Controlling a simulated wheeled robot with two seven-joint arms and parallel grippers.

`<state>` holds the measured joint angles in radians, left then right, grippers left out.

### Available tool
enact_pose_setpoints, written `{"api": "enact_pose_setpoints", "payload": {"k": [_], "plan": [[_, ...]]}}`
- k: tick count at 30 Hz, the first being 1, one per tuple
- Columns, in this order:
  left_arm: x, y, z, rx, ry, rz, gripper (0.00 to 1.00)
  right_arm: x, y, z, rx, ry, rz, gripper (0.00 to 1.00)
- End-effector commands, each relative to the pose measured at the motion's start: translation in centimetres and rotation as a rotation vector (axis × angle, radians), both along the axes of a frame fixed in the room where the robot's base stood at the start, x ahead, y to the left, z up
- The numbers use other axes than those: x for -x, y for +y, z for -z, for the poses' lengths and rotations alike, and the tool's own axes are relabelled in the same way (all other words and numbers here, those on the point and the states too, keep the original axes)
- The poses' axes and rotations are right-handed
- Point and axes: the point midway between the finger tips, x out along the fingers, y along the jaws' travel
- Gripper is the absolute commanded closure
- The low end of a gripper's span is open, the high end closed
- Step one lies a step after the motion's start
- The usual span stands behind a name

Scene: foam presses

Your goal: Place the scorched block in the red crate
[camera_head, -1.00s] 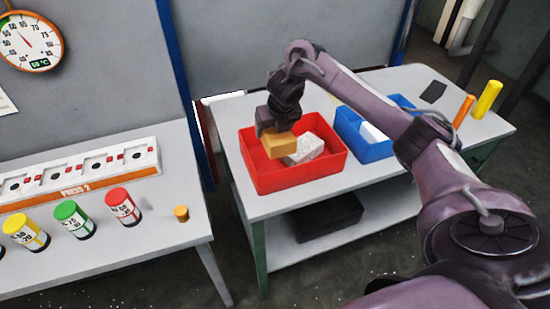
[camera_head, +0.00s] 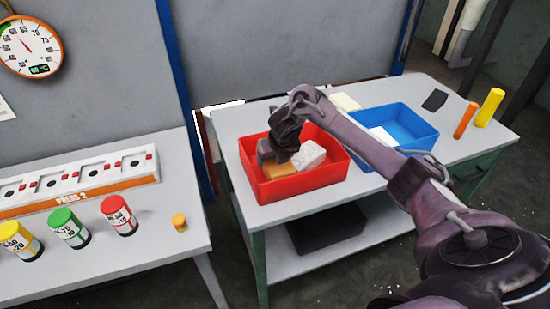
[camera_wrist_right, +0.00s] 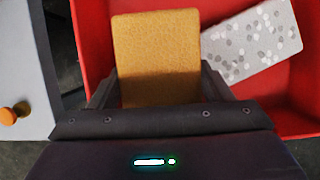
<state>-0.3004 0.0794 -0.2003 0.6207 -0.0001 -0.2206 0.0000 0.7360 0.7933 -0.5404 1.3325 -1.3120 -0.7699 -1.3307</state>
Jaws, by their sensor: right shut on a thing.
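The scorched block (camera_head: 268,190) is orange-brown and sits low inside the red crate (camera_head: 301,187), in its left part. It also shows large in the right wrist view (camera_wrist_right: 157,55), between the fingers. My right gripper (camera_head: 270,165) points down into the crate and is shut on the block. Whether the block touches the crate floor is hard to tell. A white speckled block (camera_head: 308,157) lies in the crate to the right of it, and also shows in the right wrist view (camera_wrist_right: 250,42). My left gripper is not in view.
A blue crate (camera_head: 409,127) with a white block inside stands right of the red one. The left bench holds the press panel (camera_head: 80,184) and several coloured canisters.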

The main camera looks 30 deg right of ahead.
Motion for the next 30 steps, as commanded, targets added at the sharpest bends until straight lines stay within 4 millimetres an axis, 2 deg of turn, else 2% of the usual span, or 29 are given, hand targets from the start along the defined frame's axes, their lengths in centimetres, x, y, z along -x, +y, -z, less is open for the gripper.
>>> {"api": "enact_pose_setpoints", "payload": {"k": [1, 6, 17, 22, 24, 30], "plan": [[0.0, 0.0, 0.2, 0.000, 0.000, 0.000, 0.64, 0.0, 0.0, 0.2, 0.000, 0.000, 0.000, 0.27], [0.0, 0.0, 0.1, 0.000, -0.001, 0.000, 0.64, 0.0, 0.0, 0.1, 0.000, 0.000, 0.000, 0.06], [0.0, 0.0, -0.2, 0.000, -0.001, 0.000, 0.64, 0.0, 0.0, -0.5, -0.001, -0.001, 0.000, 0.06], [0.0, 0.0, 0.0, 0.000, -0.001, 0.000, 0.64, 1.0, 0.2, -3.0, 0.003, -0.006, -0.003, 0.06], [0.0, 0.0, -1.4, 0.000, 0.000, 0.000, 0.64, 1.5, 0.2, -5.3, 0.005, -0.006, -0.002, 0.06], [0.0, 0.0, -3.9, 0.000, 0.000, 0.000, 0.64, 3.2, 0.6, -9.1, 0.005, -0.004, -0.001, 0.06]]}}
